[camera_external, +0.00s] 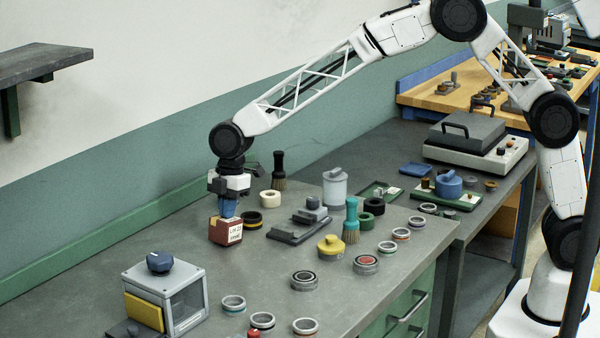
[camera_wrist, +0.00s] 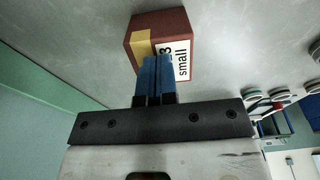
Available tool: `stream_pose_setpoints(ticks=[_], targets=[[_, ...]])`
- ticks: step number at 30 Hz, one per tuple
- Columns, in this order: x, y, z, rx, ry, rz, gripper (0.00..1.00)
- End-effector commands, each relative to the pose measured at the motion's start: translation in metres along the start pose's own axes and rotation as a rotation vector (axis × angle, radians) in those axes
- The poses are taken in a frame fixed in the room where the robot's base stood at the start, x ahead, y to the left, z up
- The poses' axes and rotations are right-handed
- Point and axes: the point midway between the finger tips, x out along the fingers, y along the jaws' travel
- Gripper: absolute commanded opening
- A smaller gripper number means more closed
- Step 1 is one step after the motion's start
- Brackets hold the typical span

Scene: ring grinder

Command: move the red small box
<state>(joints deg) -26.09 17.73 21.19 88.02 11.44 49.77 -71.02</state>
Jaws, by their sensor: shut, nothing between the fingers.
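The red small box (camera_external: 226,233) stands on the grey bench near its back left part. It is dark red with a white label, and the wrist view shows the word "small" on the label and a tan patch on the box (camera_wrist: 174,24). My gripper (camera_external: 229,212) is right at the box, with its blue fingers pointing down at it. In the wrist view the two blue fingers (camera_wrist: 154,68) are together and overlap the near edge of the box. Nothing shows between them. I cannot tell whether the fingertips touch the box.
A grey clamp-like device (camera_external: 298,226) and a yellow pot (camera_external: 330,247) stand further right. A clear-sided case (camera_external: 167,296) stands at front left. Bench between case and box is clear.

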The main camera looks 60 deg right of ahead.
Motion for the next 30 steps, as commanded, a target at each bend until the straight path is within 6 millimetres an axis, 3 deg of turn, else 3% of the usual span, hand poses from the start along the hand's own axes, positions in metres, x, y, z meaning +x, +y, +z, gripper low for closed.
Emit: stream_pose_setpoints(ticks=[17, 30], targets=[[-0.008, -0.002, 0.005, 0.002, -0.002, -0.004, 0.0], [-0.019, -0.001, 0.065, 0.003, 0.0, -0.002, 0.0]])
